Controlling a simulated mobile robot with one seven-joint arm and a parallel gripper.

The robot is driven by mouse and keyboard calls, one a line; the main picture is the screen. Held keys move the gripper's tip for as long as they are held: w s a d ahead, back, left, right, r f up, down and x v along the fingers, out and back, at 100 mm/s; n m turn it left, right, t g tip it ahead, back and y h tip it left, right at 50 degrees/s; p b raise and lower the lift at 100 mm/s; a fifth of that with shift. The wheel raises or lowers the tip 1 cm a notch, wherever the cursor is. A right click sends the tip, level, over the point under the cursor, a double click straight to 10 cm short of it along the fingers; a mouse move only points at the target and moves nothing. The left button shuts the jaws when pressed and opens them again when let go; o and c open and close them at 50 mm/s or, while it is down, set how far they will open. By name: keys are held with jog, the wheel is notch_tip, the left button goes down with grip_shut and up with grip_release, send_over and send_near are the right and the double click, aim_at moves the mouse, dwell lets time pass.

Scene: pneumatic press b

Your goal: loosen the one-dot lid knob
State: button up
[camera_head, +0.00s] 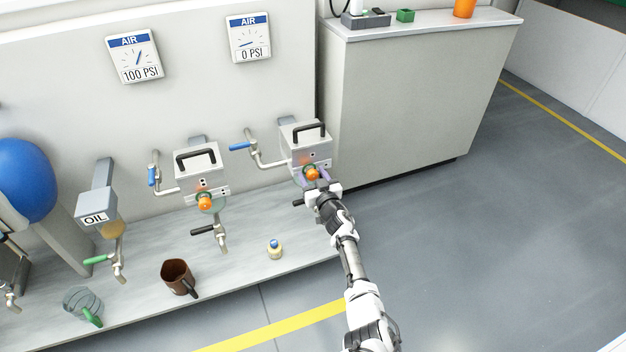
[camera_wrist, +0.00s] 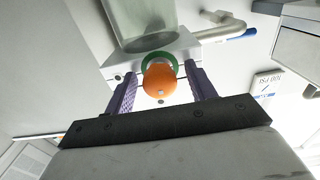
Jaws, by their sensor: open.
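An orange round knob (camera_head: 311,172) sits on the front of the right-hand press (camera_head: 303,140), a grey box with a black handle. In the wrist view the orange knob (camera_wrist: 160,82) shows large, with a green ring (camera_wrist: 171,62) behind it. My gripper (camera_head: 314,178) is at this knob. In the wrist view my gripper (camera_wrist: 160,75) is open, its two purple fingers on either side of the knob with gaps visible. A second orange knob (camera_head: 204,202) is on the left-hand press (camera_head: 195,162). Dot marks are too small to read surely.
An air gauge reading 0 PSI (camera_head: 249,38) and one reading 100 PSI (camera_head: 134,56) hang on the wall. A blue-handled valve (camera_head: 240,146) is left of the right press. A brown mug (camera_head: 177,277) and a small bottle (camera_head: 275,249) stand on the bench.

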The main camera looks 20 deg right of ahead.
jog(key=c, duration=1)
jog(key=shift+o, duration=0.2)
jog(key=shift+n, duration=0.4)
jog(key=n+p, duration=0.1)
jog(key=n, duration=0.2)
jog(key=shift+r+n, duration=0.1)
jog(key=shift+n, duration=0.2)
jog(key=n+p, duration=0.1)
jog(key=n, duration=0.3)
jog(key=shift+n, duration=0.3)
jog(key=n, duration=0.4)
jog(key=shift+n, duration=0.3)
jog(key=shift+n+b, duration=0.5)
jog(key=shift+n, duration=2)
jog(key=shift+w, duration=0.1)
